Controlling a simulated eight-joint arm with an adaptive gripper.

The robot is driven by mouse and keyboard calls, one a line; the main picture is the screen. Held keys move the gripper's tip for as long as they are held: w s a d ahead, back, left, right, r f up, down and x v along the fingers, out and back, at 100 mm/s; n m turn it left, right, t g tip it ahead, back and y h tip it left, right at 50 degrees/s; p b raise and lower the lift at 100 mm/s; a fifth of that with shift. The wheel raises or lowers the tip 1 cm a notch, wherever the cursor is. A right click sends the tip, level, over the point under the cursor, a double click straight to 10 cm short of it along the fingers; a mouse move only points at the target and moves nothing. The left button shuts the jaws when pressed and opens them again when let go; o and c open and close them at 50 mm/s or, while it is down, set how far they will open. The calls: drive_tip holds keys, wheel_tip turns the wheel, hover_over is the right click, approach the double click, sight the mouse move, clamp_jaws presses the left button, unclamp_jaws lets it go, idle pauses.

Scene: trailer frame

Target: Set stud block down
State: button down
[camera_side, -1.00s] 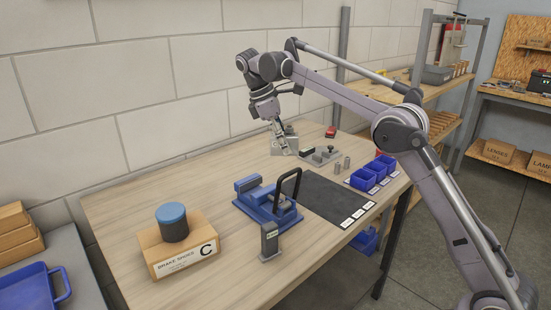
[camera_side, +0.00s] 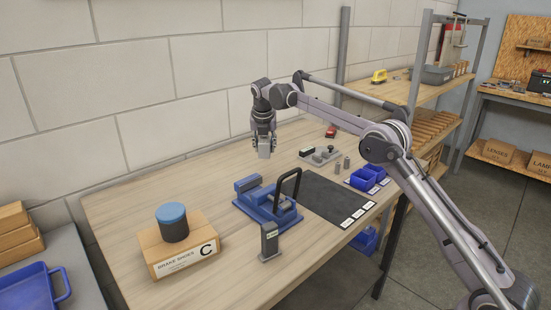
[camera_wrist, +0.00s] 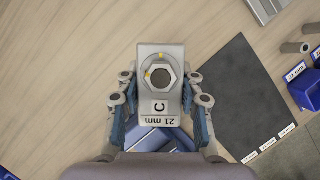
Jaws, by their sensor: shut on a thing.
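In the side view the block (camera_side: 264,150) hangs below my gripper (camera_side: 263,140), roughly upright, over the back part of the wooden bench (camera_side: 190,195). Its underside is hidden in the wrist view. I cannot tell how large the gap to the bench is.
A blue clamp fixture (camera_side: 268,205) with a black handle stands in front of the block. A dark mat (camera_side: 325,195), a grey plate with parts (camera_side: 320,155) and blue bins (camera_side: 366,176) lie to the right. A box (camera_side: 182,255) stands front left. The bench back left is clear.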

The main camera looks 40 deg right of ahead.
sight(262, 173)
drive_tip(key=w+n, duration=0.1)
drive_tip(key=w+d+f+n+y, duration=0.1)
drive_tip(key=w+f+n, duration=0.1)
drive_tip(key=n, duration=0.1)
drive_tip(key=shift+d+f+t, duration=0.25)
drive_tip(key=shift+d+t, duration=0.15)
drive_tip(key=shift+f, duration=3.35)
drive_tip(key=shift+f, duration=0.6)
drive_tip(key=c, duration=0.8)
unclamp_jaws()
drive_tip(key=shift+o, duration=0.2)
